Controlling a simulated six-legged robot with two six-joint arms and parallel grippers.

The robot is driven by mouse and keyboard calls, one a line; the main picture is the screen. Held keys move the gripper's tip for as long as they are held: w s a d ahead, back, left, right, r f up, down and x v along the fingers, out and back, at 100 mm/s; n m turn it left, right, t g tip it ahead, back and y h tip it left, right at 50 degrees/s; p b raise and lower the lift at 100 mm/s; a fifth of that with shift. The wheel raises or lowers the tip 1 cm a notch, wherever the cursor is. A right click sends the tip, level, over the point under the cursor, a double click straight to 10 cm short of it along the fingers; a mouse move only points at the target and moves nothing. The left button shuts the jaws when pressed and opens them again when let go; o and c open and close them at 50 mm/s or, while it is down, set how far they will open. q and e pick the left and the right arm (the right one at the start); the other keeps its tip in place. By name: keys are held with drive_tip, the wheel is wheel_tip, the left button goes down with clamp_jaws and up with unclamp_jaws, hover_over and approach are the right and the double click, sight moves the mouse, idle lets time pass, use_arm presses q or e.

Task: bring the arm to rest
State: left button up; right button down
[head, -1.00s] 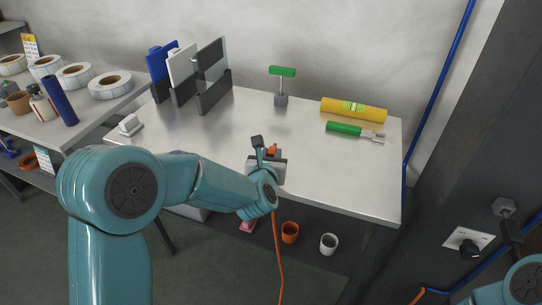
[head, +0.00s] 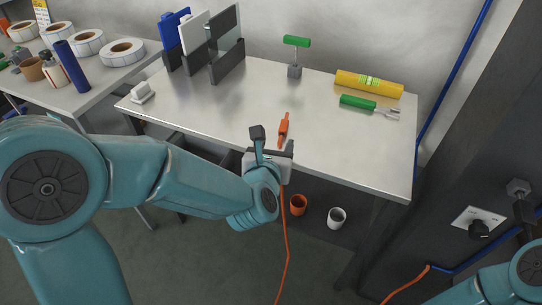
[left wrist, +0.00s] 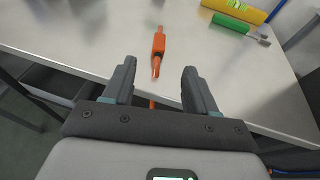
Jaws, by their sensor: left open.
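My left gripper (head: 274,147) is open and empty at the front edge of the metal bench (head: 210,110). Its two dark fingers (left wrist: 158,80) are spread wide in the left wrist view. An orange tool (head: 284,127) lies on the bench just past the gripper, with an orange cable (head: 289,245) hanging over the edge. In the left wrist view the tool (left wrist: 158,45) appears ahead of the gap between the fingers, not held.
A green-handled tool (head: 358,102) and a yellow roll (head: 369,84) lie at the back right. A green T-handle (head: 297,41) stands at the back. Upright boards (head: 194,34) stand at the back left. Cups, orange (head: 299,205) and white (head: 337,217), sit below. The bench middle is clear.

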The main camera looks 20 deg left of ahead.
use_arm(q)
drive_tip(key=v, duration=0.5)
drive_tip(key=shift+s+r, duration=0.1)
drive_tip(key=a+f+g, duration=0.4)
drive_tip(key=a+f, duration=0.1)
drive_tip(key=f, duration=0.9)
drive_tip(key=s+d+f+m+g+h, duration=0.1)
drive_tip(key=s+f+m+g, duration=0.15)
drive_tip(key=f+m, duration=0.2)
drive_tip(key=s+f+m+g+h, duration=0.1)
drive_tip(key=s+f+m, duration=0.2)
drive_tip(key=f, duration=0.3)
drive_tip(key=s+d+f+m+g, duration=0.1)
drive_tip(key=s+f+m, duration=0.1)
drive_tip(key=f+m, duration=0.3)
drive_tip(key=s+d+f+m+g+h, duration=0.2)
drive_tip(key=s+d+f+m+g, duration=0.3)
drive_tip(key=m, duration=0.7)
drive_tip(key=s+d+f+m+g+h, duration=0.1)
drive_tip(key=s+d+m+h, duration=0.15)
drive_tip(key=s+m, duration=0.65)
wheel_tip(320, 180, up, 15)
drive_tip(key=w+m+p, duration=0.2)
drive_tip(key=p, duration=1.3)
drive_tip(key=shift+w+f, duration=0.15)
drive_tip(key=shift+w, duration=0.25)
